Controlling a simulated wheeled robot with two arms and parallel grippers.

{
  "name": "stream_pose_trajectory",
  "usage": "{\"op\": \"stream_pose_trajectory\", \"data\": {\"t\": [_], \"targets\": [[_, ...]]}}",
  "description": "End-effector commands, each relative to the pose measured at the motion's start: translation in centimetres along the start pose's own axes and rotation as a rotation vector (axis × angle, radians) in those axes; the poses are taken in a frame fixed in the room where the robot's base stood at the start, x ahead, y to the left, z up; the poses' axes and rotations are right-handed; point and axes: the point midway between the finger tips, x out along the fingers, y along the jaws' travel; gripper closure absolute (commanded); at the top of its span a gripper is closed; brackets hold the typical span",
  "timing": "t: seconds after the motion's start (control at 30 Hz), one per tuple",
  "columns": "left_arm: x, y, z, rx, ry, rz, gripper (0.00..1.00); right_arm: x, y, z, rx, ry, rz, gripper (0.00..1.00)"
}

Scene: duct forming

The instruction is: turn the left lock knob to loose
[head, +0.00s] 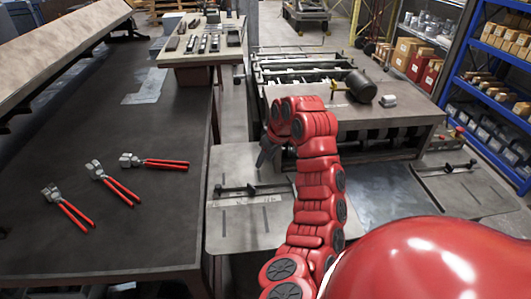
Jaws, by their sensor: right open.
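The forming machine (350,112) stands right of the dark bench. On its left wing plate (240,225) lies a dark bar with a small black knob (250,190) standing up from it; it looks like the left lock knob, but whether it is tight or loose is too small to tell. My right gripper (264,155) is open and empty, pointing down above the back of this plate, behind the knob and apart from it. My red right arm hides the bar's right end. My left gripper is out of view.
Several red-handled pliers (112,185) lie on the dark bench (60,245) at left. A similar bar (447,170) sits on the right wing plate. A dark cylinder (361,86) lies on the machine top. A small table (200,55) with tools stands behind.

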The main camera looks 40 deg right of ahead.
Motion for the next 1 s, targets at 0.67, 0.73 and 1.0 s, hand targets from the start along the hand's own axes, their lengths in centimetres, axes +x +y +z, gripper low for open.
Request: {"op": "stream_pose_trajectory", "data": {"t": [0.67, 0.73, 1.0], "targets": [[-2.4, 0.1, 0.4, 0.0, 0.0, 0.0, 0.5, 11.1, -6.3, -0.7, -0.773, -0.382, 0.192, 1.0], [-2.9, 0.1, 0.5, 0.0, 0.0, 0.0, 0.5, 12.3, -8.3, -0.7, -0.989, -0.505, 0.237, 1.0], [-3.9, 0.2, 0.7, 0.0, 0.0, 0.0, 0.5, 12.0, -14.3, -1.6, -1.54, -0.885, 0.344, 1.0]]}}
